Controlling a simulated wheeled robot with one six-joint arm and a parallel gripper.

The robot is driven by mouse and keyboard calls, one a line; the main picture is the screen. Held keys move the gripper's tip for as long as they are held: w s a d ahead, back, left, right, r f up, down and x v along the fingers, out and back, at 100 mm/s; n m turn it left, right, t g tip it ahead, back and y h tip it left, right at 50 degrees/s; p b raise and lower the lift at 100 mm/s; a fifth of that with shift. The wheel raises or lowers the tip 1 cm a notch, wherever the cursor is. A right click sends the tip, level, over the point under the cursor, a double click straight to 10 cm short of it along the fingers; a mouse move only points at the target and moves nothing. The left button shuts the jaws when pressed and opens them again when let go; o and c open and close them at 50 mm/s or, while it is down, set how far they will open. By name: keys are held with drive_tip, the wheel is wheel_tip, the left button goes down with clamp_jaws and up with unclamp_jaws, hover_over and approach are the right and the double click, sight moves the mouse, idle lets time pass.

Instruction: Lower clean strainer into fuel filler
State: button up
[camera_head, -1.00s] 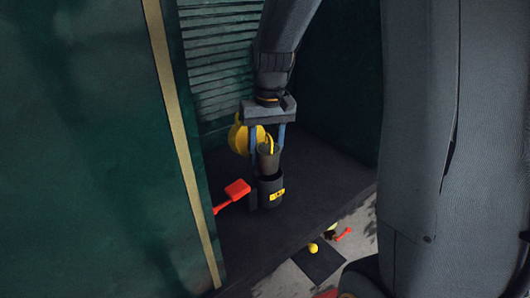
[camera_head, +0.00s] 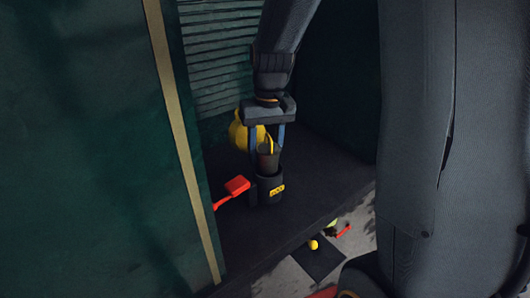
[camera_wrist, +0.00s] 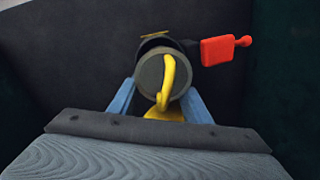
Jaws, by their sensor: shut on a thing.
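The strainer (camera_head: 268,162) is a grey-brown cylinder with a yellow loop handle. My gripper (camera_head: 267,147) is shut on it, with blue fingers either side. The fuel filler (camera_head: 270,192) is a dark upright cylinder with a yellow label. In the head view the strainer's lower end is at the filler's mouth and seems partly inside; its depth is hidden. In the wrist view the strainer (camera_wrist: 162,83) is between the fingers of my gripper (camera_wrist: 160,96), covering most of the filler (camera_wrist: 158,41), whose dark rim shows beyond it.
A red paddle-shaped thing (camera_head: 236,186) lies left of the filler; it also shows in the wrist view (camera_wrist: 220,50). A yellow rounded object (camera_head: 238,135) stands behind my gripper. A green wall (camera_head: 90,150) bounds the left.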

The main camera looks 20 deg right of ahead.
sight(267, 166)
drive_tip(key=shift+s+f+b, duration=0.45)
drive_tip(key=shift+s+f, duration=0.35)
drive_tip(key=shift+f, duration=0.3)
drive_tip(key=shift+s+f, duration=0.4)
drive_tip(key=shift+w+r, duration=0.3)
drive_tip(key=shift+s, duration=0.15)
idle(0.6)
drive_tip(key=shift+r, duration=0.15)
drive_tip(key=shift+w+r+p, duration=0.7)
drive_tip(key=shift+w+p, duration=0.3)
drive_tip(key=shift+p, duration=0.15)
drive_tip(key=shift+s+p, duration=0.1)
drive_tip(key=shift+p, duration=0.25)
